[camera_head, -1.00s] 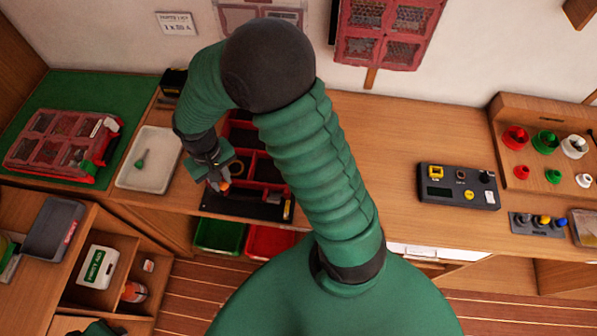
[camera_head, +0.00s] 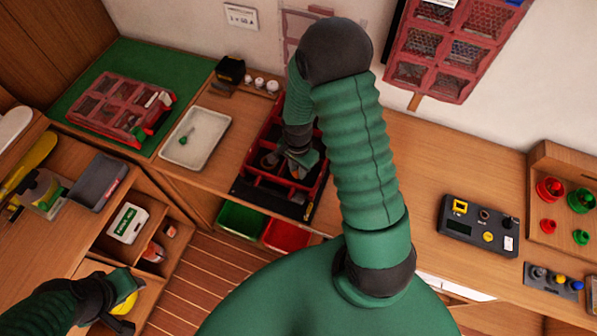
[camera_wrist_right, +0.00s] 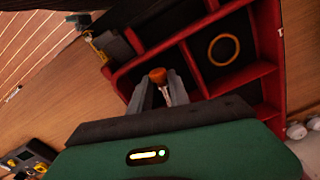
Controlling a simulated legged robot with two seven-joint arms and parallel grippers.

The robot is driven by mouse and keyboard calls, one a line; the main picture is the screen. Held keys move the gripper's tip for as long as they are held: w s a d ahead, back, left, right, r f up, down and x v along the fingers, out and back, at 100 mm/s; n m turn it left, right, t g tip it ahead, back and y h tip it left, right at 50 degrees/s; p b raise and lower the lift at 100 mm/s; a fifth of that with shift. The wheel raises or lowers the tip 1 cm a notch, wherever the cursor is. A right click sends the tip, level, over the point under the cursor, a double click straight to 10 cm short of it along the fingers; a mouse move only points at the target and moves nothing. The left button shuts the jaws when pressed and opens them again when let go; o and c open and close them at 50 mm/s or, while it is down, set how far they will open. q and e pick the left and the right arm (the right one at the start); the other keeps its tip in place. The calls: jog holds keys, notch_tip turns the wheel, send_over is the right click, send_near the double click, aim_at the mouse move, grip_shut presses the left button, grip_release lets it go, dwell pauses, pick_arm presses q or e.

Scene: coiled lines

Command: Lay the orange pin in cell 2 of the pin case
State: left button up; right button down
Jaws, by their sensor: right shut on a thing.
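The orange pin (camera_wrist_right: 158,75) is between the fingers of my right gripper (camera_wrist_right: 165,92); its orange end and a pale metallic part show in the right wrist view. In the head view my right gripper (camera_head: 297,166) is over the red-walled, dark-floored open case (camera_head: 318,196), apparently the pin case; it also shows in the right wrist view (camera_wrist_right: 268,45). The gripper hides some cells, and I cannot read cell numbers or tell the pin's height. My left gripper (camera_head: 122,312) is at the lower left beside a yellow thing; its jaws are unclear.
A brass ring (camera_wrist_right: 223,50) lies in one cell. Left of the case is a white tray (camera_head: 222,118) holding a green item, then a red windowed case (camera_head: 120,105) on a green mat. A dark control box (camera_head: 478,226) stands at right. The bench between is clear.

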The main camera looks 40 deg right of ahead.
aim_at(297, 172)
notch_tip(297, 172, down, 3)
jog(key=shift+d, duration=0.15)
jog(key=shift+s+a+r, duration=0.1)
jog(key=shift+a, duration=0.15)
jog(key=c, duration=1.2)
grip_release()
jog(key=shift+c, duration=0.2)
